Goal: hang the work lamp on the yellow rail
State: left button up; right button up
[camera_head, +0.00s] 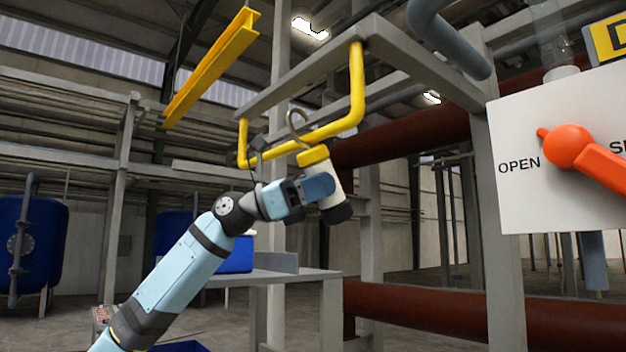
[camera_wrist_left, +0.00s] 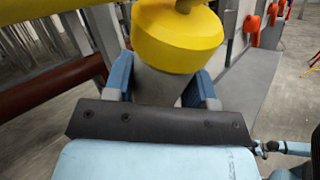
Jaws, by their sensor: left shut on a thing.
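The work lamp has a yellow collar (camera_head: 313,156), a pale body (camera_head: 331,186) and a dark lower end. A thin grey hook (camera_head: 296,122) rises from its top and curves up at the yellow rail (camera_head: 356,85). I cannot tell whether the hook rests on the rail or is only in front of it. My left gripper (camera_head: 322,187) is shut on the lamp's body, just below the rail. In the left wrist view the lamp's yellow collar (camera_wrist_left: 178,40) stands above my fingers (camera_wrist_left: 162,88), with its grey body between them. My right gripper is not in view.
The rail hangs from a grey steel frame (camera_head: 310,68). A yellow beam (camera_head: 212,65) is at upper left. A white panel with an orange handle (camera_head: 568,148) stands at right. Dark red pipes (camera_head: 415,139) run behind. A grey table (camera_head: 290,274) is below the lamp.

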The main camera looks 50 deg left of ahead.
aim_at(332, 202)
pick_arm(q)
jog(key=shift+w+a, duration=0.1)
jog(key=shift+w, duration=0.25)
jog(key=shift+c, duration=0.6)
jog(key=shift+w+f+b, duration=0.4)
jog(key=shift+w+f, duration=0.1)
jog(key=shift+w, duration=0.35)
jog(key=shift+c, duration=0.5)
jog(key=shift+w+f+b, duration=0.25)
jog(key=shift+f+b, duration=0.1)
jog(key=shift+f, duration=0.55)
jog(key=shift+s, duration=0.1)
jog(key=o, duration=1.4)
jog(key=shift+f, duration=0.1)
